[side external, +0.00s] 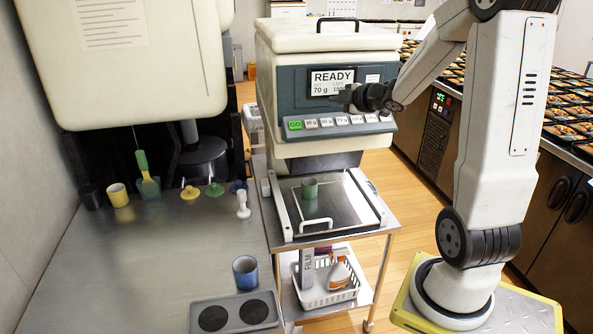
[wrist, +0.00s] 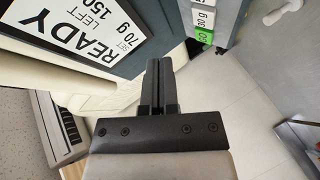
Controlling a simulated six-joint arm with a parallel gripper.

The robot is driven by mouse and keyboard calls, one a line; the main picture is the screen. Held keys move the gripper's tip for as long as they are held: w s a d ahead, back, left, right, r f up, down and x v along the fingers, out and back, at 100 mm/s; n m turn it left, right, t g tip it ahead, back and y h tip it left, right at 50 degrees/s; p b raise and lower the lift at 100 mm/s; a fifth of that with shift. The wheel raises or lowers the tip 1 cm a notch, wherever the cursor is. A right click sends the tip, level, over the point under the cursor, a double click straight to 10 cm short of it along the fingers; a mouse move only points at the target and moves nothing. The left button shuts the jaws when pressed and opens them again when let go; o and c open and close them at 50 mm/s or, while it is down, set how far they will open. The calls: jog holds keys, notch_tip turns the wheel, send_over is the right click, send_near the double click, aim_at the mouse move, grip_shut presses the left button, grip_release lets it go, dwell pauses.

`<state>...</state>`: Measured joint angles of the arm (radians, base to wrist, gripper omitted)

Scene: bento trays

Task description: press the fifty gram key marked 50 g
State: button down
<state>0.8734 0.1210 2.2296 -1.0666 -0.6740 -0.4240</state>
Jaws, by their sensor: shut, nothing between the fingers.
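A row of keys sits on the sloped lower front of the dispensing machine (side external: 335,88). The green GO key (side external: 294,124) is at the left end, with several white gram keys (side external: 327,122) to its right. I cannot read for sure which one is marked 50 g. The display (side external: 333,82) reads READY, set 70 g. My gripper (side external: 337,98) is shut and empty, in front of the panel just below the display and above the key row, apart from the keys. In the wrist view my gripper (wrist: 159,65) points up between the display (wrist: 85,30) and the green key (wrist: 203,35).
A steel counter (side external: 165,265) at left holds a blue cup (side external: 245,272), a yellow cup (side external: 118,195) and small knobs. Trays of food (side external: 565,105) line the right side.

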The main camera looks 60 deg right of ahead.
aim_at(323, 118)
jog(key=shift+w+d+f, duration=0.3)
jog(key=shift+f, duration=0.5)
jog(key=shift+w+d+f, duration=0.35)
jog(key=shift+f, duration=0.45)
jog(key=shift+w+d+f, duration=0.3)
jog(key=shift+f, duration=0.5)
jog(key=shift+w+d+f, duration=0.15)
jog(key=shift+f, duration=0.2)
jog(key=shift+w+d+f, duration=0.15)
jog(key=shift+f, duration=0.2)
dwell(1.5)
jog(key=shift+r, duration=0.1)
dwell(0.3)
jog(key=shift+s+a+r, duration=0.3)
jog(key=shift+r, duration=0.3)
jog(key=shift+s+a+r, duration=0.3)
jog(key=shift+r, duration=0.45)
jog(key=shift+s+a+r, duration=0.3)
jog(key=shift+r, duration=0.4)
jog(key=shift+s+a+r, duration=0.3)
jog(key=shift+r, duration=0.45)
